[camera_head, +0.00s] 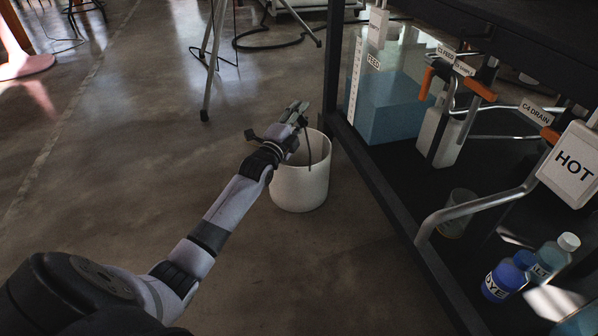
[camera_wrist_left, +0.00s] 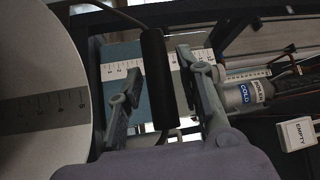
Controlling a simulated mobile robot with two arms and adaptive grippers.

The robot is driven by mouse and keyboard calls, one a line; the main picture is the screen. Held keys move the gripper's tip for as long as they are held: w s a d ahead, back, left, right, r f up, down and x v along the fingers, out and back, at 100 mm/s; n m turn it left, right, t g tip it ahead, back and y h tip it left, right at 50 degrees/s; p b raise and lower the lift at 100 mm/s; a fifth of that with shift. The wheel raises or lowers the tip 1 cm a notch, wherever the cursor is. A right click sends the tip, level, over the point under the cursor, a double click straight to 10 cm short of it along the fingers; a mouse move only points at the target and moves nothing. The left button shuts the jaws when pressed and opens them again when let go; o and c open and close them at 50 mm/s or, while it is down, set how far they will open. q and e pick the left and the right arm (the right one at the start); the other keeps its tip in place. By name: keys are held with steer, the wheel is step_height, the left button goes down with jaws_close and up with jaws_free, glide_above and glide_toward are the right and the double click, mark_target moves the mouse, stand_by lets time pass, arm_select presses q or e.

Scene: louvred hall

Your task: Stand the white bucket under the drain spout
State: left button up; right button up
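The white bucket (camera_head: 299,190) is upright on or just above the concrete floor, left of the dark bench; I cannot tell whether it touches the floor. My left gripper (camera_head: 298,112) is above its rim, shut on the bucket's dark handle. In the left wrist view, the black handle grip (camera_wrist_left: 157,82) lies between the two fingers, and the bucket's pale inside with scale marks (camera_wrist_left: 45,75) fills the left. A bent metal pipe (camera_head: 478,209), which looks like the drain spout, ends near the bench's front edge, right of the bucket. A "C4 DRAIN" tag (camera_head: 537,111) hangs above it. My right gripper is out of view.
The bench frame (camera_head: 385,205) runs close along the bucket's right. The bench bears a blue-water tank (camera_head: 392,105), a white container (camera_head: 440,138), a clear beaker (camera_head: 456,212) and dye bottles (camera_head: 505,278). A tripod (camera_head: 211,65) stands behind. Floor at front is clear.

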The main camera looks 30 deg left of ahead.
arm_select(q)
jaws_close()
stand_by(0.4)
steer(key=shift+r, duration=0.1)
